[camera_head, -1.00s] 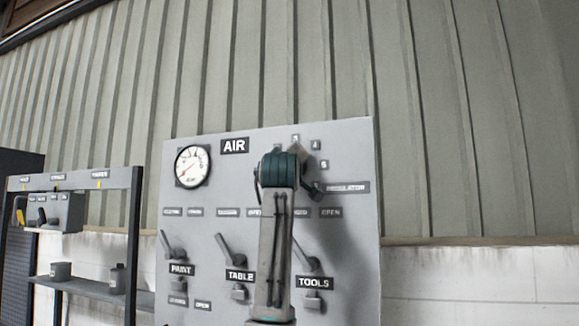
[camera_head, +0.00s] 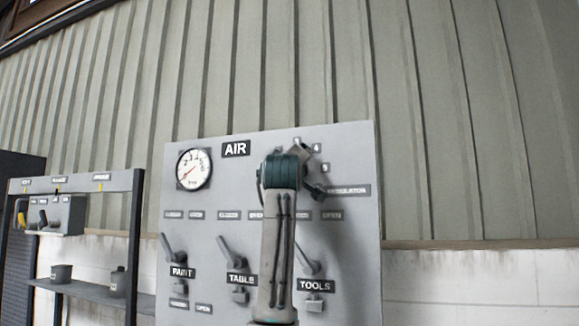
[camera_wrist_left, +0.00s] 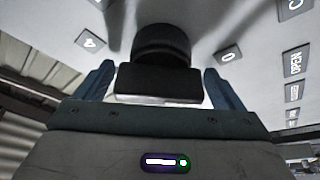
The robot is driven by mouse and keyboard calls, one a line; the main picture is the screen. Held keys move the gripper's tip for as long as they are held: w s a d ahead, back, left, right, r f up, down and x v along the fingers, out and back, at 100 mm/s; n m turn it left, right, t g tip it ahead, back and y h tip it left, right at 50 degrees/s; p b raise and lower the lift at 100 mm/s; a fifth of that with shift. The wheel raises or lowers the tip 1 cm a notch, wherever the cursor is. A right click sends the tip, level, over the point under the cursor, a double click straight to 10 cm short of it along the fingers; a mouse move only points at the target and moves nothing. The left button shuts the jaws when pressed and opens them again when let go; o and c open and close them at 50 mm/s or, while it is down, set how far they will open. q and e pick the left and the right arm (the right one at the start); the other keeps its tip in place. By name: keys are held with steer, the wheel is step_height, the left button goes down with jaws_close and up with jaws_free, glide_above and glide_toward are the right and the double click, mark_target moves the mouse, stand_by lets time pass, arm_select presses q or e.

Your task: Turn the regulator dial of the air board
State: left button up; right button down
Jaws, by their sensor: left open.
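The grey air board (camera_head: 352,230) stands upright against the wall, with the regulator dial at its upper right behind my left arm. In the left wrist view the dark round dial with its block-shaped handle (camera_wrist_left: 158,82) sits between the two blue fingers of my left gripper (camera_wrist_left: 160,88). The fingers are open, one on each side of the handle, with a gap visible on at least the right side. In the head view my left gripper (camera_head: 313,172) is mostly hidden by its wrist. A pressure gauge (camera_head: 194,168) is at the board's upper left. My right gripper is not in view.
Below the dial are three valve levers, labelled PAINT (camera_head: 174,250), TABLE (camera_head: 232,252) and TOOLS (camera_head: 309,258). A dark-framed shelf rack (camera_head: 136,220) with small items stands left of the board. The wall right of the board is clear.

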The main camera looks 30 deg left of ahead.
arm_select(q)
steer(key=shift+s, duration=0.1)
steer(key=shift+s+d+f+b, duration=0.15)
steer(key=shift+s+d+b, duration=0.05)
steer(key=shift+b, duration=0.1)
steer(key=b+v, duration=0.5)
steer(key=v, duration=0.5)
steer(key=shift+f, duration=0.1)
